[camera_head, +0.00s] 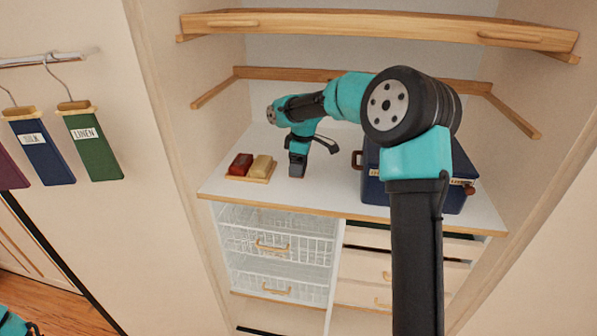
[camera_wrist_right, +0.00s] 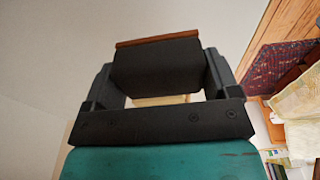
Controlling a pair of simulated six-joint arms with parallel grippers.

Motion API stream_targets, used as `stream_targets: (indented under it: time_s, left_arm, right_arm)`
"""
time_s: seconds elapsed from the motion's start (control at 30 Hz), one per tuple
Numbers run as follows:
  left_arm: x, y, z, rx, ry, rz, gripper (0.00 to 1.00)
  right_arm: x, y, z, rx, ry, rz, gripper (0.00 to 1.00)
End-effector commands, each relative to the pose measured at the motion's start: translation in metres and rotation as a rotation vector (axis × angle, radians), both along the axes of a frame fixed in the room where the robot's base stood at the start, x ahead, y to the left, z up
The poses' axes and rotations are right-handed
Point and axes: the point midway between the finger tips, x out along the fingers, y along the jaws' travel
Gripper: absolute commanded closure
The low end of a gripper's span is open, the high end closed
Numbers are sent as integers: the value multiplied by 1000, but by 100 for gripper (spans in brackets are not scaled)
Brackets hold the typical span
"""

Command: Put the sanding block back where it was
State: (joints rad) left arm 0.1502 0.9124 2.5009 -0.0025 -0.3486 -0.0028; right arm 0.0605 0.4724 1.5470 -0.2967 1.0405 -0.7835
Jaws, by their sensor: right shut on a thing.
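My right gripper (camera_head: 299,154) is over the white shelf, just right of a small wooden tray. In the right wrist view its two fingers (camera_wrist_right: 157,82) are closed on the sides of a dark block with a thin reddish-brown edge (camera_wrist_right: 156,66), which I take to be the sanding block. In the head view the held block is hard to separate from the dark fingers. The tray (camera_head: 247,179) holds a dark red block (camera_head: 241,164) and a tan block (camera_head: 261,166). My left gripper does not show; only a bit of my left arm is at the lower left corner.
A dark blue case (camera_head: 372,188) stands on the shelf (camera_head: 330,199) to the right, partly behind my right arm. Wire baskets (camera_head: 275,252) and drawers (camera_head: 372,268) are below. A wooden rail (camera_head: 380,25) crosses above. Hanging swatches (camera_head: 92,147) are at the left.

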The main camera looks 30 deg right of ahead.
Motion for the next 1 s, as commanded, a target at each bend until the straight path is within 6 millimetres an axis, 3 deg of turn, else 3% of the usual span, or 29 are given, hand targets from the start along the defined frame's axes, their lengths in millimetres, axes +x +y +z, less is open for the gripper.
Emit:
stream_targets:
  time_s: [0.27, 0.53, 0.97, 1.0]
  left_arm:
    - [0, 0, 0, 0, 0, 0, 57]
    - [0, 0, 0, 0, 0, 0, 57]
    - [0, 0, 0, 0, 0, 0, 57]
    - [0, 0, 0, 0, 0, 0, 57]
  right_arm:
    - [5, -4, -1, 0, 0, 0, 48]
    - [5, -3, -34, -1, 1, 1, 48]
    - [5, -3, -39, -1, -1, 0, 48]
    - [5, -3, -39, -1, -1, 0, 17]
